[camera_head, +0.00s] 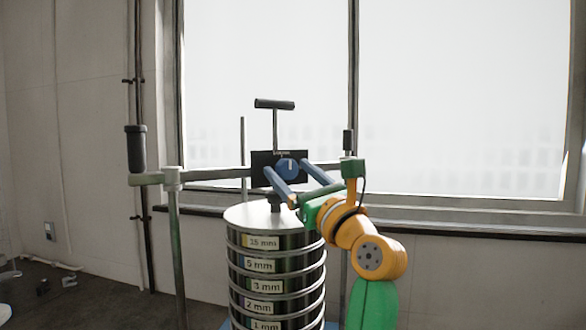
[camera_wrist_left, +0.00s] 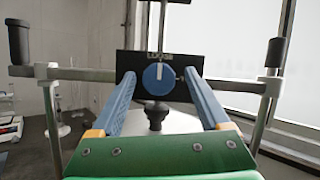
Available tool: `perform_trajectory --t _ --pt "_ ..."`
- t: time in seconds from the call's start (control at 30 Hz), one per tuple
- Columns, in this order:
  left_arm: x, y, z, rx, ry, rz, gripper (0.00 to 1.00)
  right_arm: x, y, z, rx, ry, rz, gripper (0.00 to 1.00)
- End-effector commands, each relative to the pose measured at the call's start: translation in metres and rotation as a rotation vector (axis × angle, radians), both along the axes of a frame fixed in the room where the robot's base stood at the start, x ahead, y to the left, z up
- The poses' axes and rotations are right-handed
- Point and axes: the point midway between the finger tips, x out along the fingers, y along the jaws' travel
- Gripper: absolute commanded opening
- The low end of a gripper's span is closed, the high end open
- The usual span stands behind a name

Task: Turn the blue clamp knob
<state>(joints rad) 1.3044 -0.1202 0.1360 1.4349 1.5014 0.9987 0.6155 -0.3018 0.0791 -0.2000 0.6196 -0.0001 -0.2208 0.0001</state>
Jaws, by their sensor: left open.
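The blue clamp knob (camera_head: 288,167) is a round dial with a white pointer line, mounted on a black plate (camera_head: 263,159) on the shaker's crossbar. In the left wrist view the knob (camera_wrist_left: 159,76) faces me with its pointer roughly upright, under a small label. My left gripper (camera_wrist_left: 160,74) is open, with one blue finger on each side of the knob. Gaps show between the fingers and the knob in that view. In the head view the left gripper (camera_head: 287,169) reaches toward the plate. My right gripper is not in view.
A stack of sieves (camera_head: 262,266) with size labels stands below the crossbar. A black T-handle (camera_head: 274,104) rises above the plate. Upright posts flank the stack, with a black grip (camera_head: 136,149) at left. A large window (camera_head: 270,70) lies behind.

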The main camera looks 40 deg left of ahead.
Motion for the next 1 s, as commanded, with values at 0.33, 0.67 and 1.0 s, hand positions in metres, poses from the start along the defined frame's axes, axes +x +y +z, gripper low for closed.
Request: perform_trajectory --t 0.33,0.67,1.0 --pt "-0.0002 -0.0004 -0.0001 0.001 0.0 0.0 0.0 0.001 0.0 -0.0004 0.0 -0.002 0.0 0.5" --pt "-0.0005 -0.0005 -0.0005 0.014 0.046 -0.001 0.0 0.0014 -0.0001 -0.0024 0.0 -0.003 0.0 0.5" --pt "-0.0021 -0.0004 -0.0005 0.083 0.285 -0.003 0.0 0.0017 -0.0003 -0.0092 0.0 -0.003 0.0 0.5"
